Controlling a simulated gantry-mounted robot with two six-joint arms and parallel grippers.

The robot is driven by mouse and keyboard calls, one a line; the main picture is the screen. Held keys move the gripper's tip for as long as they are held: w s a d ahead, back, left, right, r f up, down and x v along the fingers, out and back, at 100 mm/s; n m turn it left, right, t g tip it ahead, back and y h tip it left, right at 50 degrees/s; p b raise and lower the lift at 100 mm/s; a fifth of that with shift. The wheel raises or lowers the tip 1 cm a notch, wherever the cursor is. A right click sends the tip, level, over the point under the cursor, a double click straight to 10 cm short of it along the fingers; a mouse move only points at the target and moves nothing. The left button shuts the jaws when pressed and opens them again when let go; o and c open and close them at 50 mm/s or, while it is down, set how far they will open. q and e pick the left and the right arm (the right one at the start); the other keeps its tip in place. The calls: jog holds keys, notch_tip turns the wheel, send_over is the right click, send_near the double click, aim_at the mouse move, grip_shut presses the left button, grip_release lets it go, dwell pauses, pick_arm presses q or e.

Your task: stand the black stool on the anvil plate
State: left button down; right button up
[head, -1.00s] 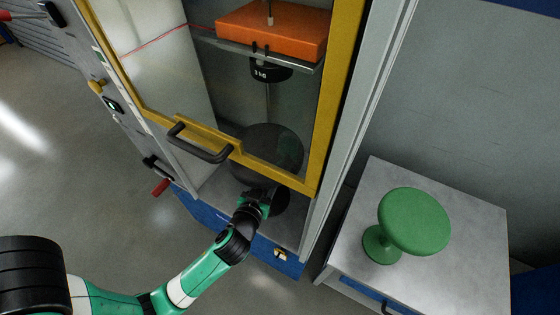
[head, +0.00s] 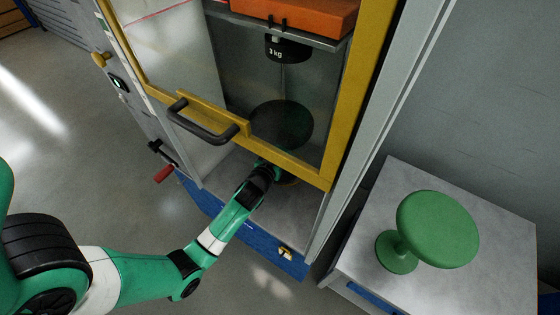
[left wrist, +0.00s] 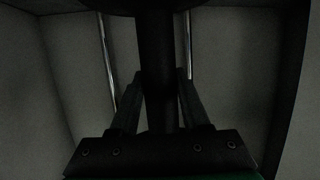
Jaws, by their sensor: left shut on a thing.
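The black stool (head: 282,122) is inside the test cabinet, its round seat seen through the clear door pane, below the 3 kg weight. My left gripper (head: 268,166) reaches in under the yellow door frame, beneath the seat. In the left wrist view its fingers (left wrist: 160,76) are on either side of the stool's dark stem (left wrist: 157,50), shut on it, with the seat's underside along the top edge. The stool looks roughly upright. I cannot make out the anvil plate clearly; the stool's foot is largely hidden, so contact below cannot be told. My right gripper is not in view.
The yellow-framed door (head: 240,138) with a dark handle (head: 202,128) is raised above my arm. The 3 kg weight (head: 288,48) hangs over the seat, under an orange block (head: 300,14).

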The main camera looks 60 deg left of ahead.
pick_arm(q)
jog(key=shift+w+a+f, duration=0.4)
jog(key=shift+a+f, duration=0.15)
jog(key=shift+a, duration=0.05)
notch_tip(320, 180, down, 4)
jog(key=b, duration=0.3)
jog(key=shift+a+r, duration=0.15)
jog(key=shift+r, duration=0.15)
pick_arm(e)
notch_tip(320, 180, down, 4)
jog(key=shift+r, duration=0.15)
pick_arm(q)
jog(key=shift+w, duration=0.1)
jog(key=c, duration=0.8)
grip_release()
jog(key=shift+f, duration=0.4)
jog(key=shift+c, duration=0.2)
jog(key=o, duration=0.5)
jog(key=shift+r, duration=0.1)
jog(key=shift+c, duration=0.2)
